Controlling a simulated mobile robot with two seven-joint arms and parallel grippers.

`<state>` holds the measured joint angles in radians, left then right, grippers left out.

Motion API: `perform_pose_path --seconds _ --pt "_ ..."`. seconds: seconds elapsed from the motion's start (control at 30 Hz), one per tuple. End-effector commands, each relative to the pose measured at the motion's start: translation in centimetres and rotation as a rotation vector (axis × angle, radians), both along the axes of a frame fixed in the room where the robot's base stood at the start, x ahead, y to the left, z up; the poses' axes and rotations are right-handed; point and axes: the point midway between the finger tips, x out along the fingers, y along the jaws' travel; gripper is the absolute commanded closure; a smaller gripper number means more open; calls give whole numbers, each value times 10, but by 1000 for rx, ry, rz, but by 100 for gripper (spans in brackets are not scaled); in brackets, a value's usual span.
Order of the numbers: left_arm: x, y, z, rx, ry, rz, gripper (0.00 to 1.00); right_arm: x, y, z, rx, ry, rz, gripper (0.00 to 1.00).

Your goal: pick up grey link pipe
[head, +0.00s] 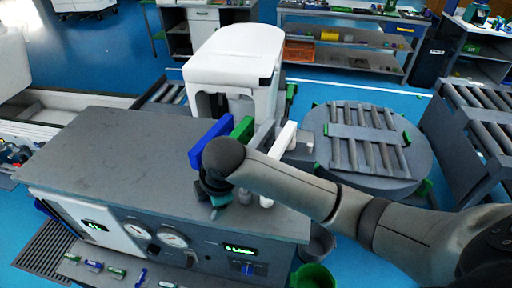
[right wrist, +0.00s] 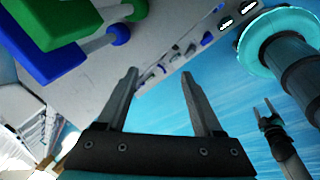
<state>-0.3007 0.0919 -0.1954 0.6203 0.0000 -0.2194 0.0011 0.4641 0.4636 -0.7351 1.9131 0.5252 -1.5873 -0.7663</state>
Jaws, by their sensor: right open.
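The grey link pipe (head: 262,134) stands near the back right of the grey bench top, between a green link pipe (head: 242,129) and a white one (head: 285,138). My arm partly hides its lower part. My right gripper (head: 217,203) is left and in front of it, near a blue link pipe (head: 210,141). In the right wrist view its jaws (right wrist: 160,73) are apart with nothing between them. Blue (right wrist: 65,63) and green (right wrist: 60,20) pipes show at upper left there; I cannot make out the grey one. A small two-pronged gripper (right wrist: 266,112), apparently my left, shows at right.
A white machine (head: 235,60) stands behind the pipes. A round roller table (head: 370,150) is to the right. The bench front carries gauges (head: 173,238). A green bin (head: 314,277) is on the floor. The bench top's left side (head: 100,150) is clear.

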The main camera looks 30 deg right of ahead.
Motion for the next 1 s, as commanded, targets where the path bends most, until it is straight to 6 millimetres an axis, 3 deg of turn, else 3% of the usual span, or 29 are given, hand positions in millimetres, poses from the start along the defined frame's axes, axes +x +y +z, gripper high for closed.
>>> perform_pose_path --seconds 0.03,0.3,0.5,0.6,0.77,1.0 --pt "0 -4 3 -5 0 1 30 12 -8 17 -59 -17 66 32" --pt "0 -13 13 -17 1 0 30 49 -63 85 -362 1 373 32" --pt "0 -13 18 -17 1 -2 30 63 -105 130 -517 50 496 32" --pt "0 -13 19 -17 1 -3 30 65 -117 143 -557 71 527 32" --pt "0 -12 19 -16 0 -3 30 67 -128 146 -581 87 546 32" --pt "0 -10 15 -13 1 -4 30 79 -141 102 -583 92 547 32"
